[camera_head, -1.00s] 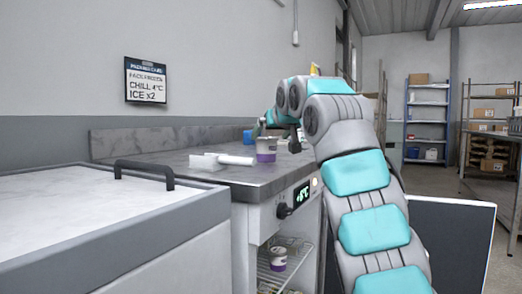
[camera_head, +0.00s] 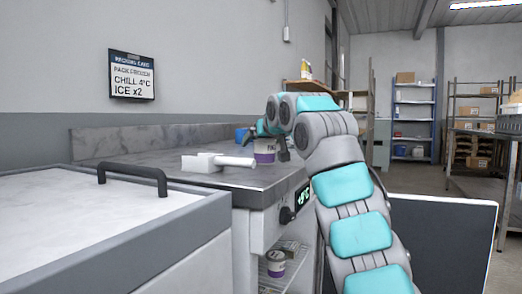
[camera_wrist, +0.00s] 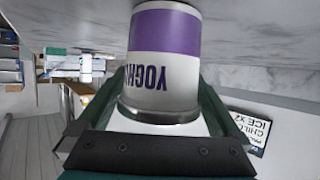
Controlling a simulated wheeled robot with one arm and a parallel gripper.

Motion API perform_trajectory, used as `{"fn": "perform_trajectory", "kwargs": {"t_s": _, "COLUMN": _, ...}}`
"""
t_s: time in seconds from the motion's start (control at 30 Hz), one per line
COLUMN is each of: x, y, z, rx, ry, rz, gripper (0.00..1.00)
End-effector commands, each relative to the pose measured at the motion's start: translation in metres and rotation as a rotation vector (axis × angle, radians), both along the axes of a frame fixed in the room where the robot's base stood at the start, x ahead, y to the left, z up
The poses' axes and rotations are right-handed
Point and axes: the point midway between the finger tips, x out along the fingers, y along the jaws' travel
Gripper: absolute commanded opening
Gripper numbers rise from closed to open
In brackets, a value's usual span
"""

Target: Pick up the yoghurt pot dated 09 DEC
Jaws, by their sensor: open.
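A white yoghurt pot with a purple band (camera_head: 264,157) stands on the grey counter. In the wrist view the same pot (camera_wrist: 165,60) fills the upper middle and appears upside down, with part of its "YOGH" lettering showing. No date can be read on it. My gripper (camera_head: 268,132) is at the pot, with its open dark green fingers on either side of the pot's lid end in the wrist view (camera_wrist: 160,90). Whether a finger touches the pot cannot be told. Another purple and white pot (camera_head: 276,264) sits on a wire shelf in the open compartment below the counter.
A white object with a rod-like end (camera_head: 215,162) lies left of the pot. A blue item (camera_head: 241,134) is behind it. A chest with a black handle (camera_head: 132,174) stands at the front left. A packing card (camera_head: 132,76) hangs on the wall.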

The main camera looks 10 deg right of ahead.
Motion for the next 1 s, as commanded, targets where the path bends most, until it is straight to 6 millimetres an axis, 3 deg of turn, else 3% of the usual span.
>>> {"fn": "perform_trajectory", "kwargs": {"t_s": 0.13, "x": -0.0003, "y": -0.0001, "z": 0.0006, "rx": 0.000, "ry": 0.000, "rz": 0.000, "gripper": 0.98}}
{"fn": "perform_trajectory", "kwargs": {"t_s": 0.77, "x": -0.0005, "y": -0.0002, "z": 0.0005, "rx": 0.001, "ry": 0.000, "rz": -0.001, "gripper": 0.27}}
{"fn": "perform_trajectory", "kwargs": {"t_s": 1.0, "x": -0.0006, "y": -0.0002, "z": 0.0011, "rx": 0.001, "ry": 0.000, "rz": -0.001, "gripper": 0.26}}
